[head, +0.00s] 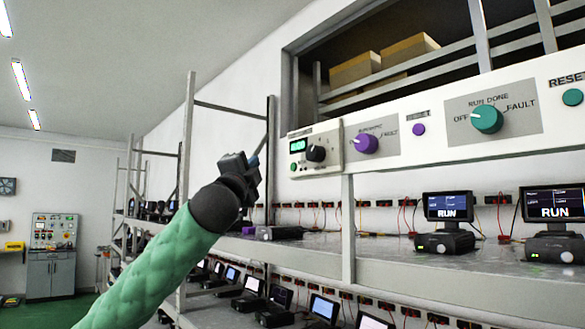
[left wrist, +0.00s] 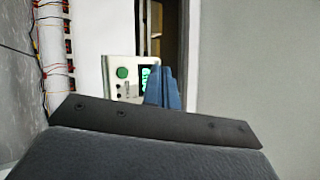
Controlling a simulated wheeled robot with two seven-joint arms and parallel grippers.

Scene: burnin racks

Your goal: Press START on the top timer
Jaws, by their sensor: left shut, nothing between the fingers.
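The top timer (head: 315,151) is a pale box at the left end of the control strip above the rack shelf. It has a green-lit display (head: 298,146), a black knob (head: 316,154) and a small green button (head: 293,167) below the display. In the left wrist view the timer (left wrist: 107,72) shows with its green button (left wrist: 122,72), and the fingers cover part of its display. My left gripper (head: 253,160) is shut and empty, to the left of the timer and apart from it in the head view. Its blue fingers (left wrist: 165,88) also show in the left wrist view. My right gripper is not in view.
Right of the timer, the strip carries a purple knob (head: 365,144), a purple button (head: 418,129), a teal knob (head: 486,118) and a teal RESET button (head: 572,97). Below is a shelf (head: 400,262) with devices reading RUN (head: 447,207). A rack post (head: 187,150) stands left of my gripper.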

